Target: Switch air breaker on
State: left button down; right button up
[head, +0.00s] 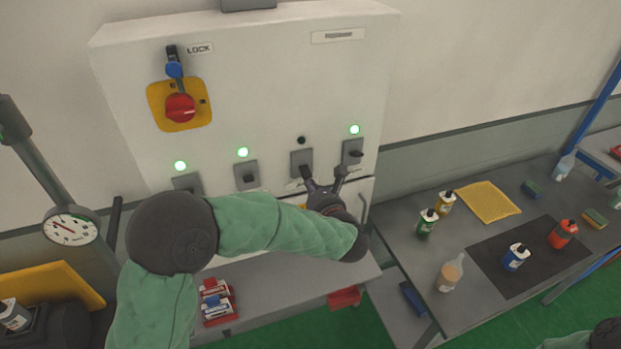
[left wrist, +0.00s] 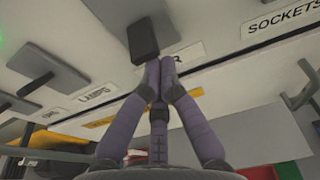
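A white electrical cabinet (head: 265,75) has a row of switches. Green lamps glow above the first, second and fourth; the lamp (head: 301,140) above the third is dark. The third switch (head: 301,159) has a black lever (left wrist: 143,40) in the left wrist view. Its label there is partly hidden, with an "R" showing; "LAMPS" and "SOCKETS" labels flank it. My left gripper (left wrist: 159,72) has its purple fingertips together just under the lever; contact cannot be told. In the head view the left gripper (head: 323,178) is in front of the cabinet, below the third and fourth switches. My right gripper is out of view.
A red rotary switch (head: 180,107) on a yellow plate sits upper left beside a LOCK label. A cabinet handle (head: 363,203) projects below the fourth switch. A grey table (head: 400,245) with bottles and sponges stands to the right. A dial gauge (head: 71,227) is at left.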

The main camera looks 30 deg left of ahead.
aim_at(309, 176)
pick_arm(q)
jog(key=r+g+h+p, duration=0.1)
jog(key=p, duration=0.1)
jog(key=r+h+p, duration=0.1)
jog(key=p, duration=0.1)
jog(key=shift+s+d+g+h, duration=0.15)
jog(key=shift+d+g+h, duration=0.15)
jog(key=shift+g, duration=0.1)
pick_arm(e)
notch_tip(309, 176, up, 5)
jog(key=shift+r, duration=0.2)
pick_arm(q)
jog(key=shift+r, duration=0.1)
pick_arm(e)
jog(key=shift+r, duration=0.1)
pick_arm(q)
jog(key=shift+a+r+p, duration=0.1)
jog(key=shift+r+p, duration=0.6)
jog(key=shift+p, duration=0.05)
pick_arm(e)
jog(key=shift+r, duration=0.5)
pick_arm(q)
jog(key=shift+f, duration=0.15)
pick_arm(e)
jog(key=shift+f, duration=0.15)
